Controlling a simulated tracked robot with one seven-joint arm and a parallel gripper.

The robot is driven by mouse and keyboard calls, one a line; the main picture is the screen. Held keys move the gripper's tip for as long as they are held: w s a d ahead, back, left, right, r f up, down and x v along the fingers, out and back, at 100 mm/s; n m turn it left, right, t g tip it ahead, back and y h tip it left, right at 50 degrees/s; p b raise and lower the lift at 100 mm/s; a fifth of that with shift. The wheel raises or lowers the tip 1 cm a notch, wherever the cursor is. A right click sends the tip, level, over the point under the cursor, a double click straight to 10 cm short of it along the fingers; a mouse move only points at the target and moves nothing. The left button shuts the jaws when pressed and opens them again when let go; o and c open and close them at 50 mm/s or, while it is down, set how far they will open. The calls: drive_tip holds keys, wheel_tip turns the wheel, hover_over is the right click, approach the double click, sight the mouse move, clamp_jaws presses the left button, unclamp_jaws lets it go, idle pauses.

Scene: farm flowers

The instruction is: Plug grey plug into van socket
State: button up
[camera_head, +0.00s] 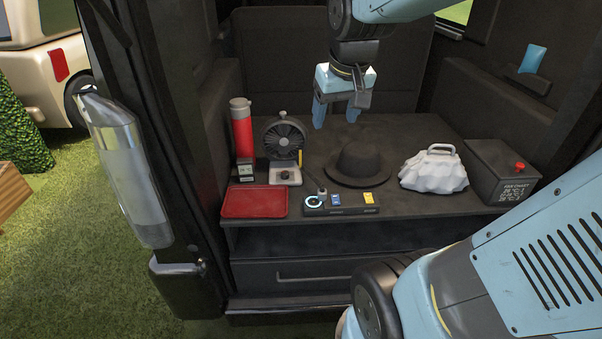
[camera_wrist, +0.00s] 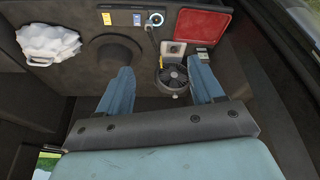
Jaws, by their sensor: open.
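A dark socket panel (camera_head: 340,209) lies at the front edge of the van shelf, with a lit ring socket (camera_head: 313,202) at its left end and a blue and a yellow insert to the right. A small grey piece that looks like the grey plug (camera_head: 322,192) stands by the ring. It also shows in the wrist view (camera_wrist: 157,19). I cannot tell whether it touches the socket. My gripper (camera_head: 336,114) is open and empty, pointing down above the back of the shelf, behind the hat and apart from the plug. Its two blue fingers frame the wrist view (camera_wrist: 160,66).
A fan (camera_head: 284,138), a white-topped device (camera_head: 285,175) and a red flask (camera_head: 241,128) stand left. A red tray (camera_head: 255,201) lies front left. A black hat (camera_head: 358,165), white bag (camera_head: 433,168) and black box (camera_head: 503,172) stand right.

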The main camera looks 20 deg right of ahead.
drive_tip(key=w+d+f+g, duration=0.2)
drive_tip(key=w+d+f, duration=0.1)
drive_tip(key=w+f, duration=0.75)
drive_tip(key=g, duration=0.2)
hover_over(322, 187)
wheel_tip(322, 187, down, 12)
drive_tip(key=shift+d+f, duration=0.15)
drive_tip(key=shift+f, duration=0.35)
wheel_tip(322, 187, down, 9)
drive_tip(key=shift+r, duration=0.2)
drive_tip(key=shift+s+f, duration=0.1)
drive_tip(key=shift+f, duration=2.5)
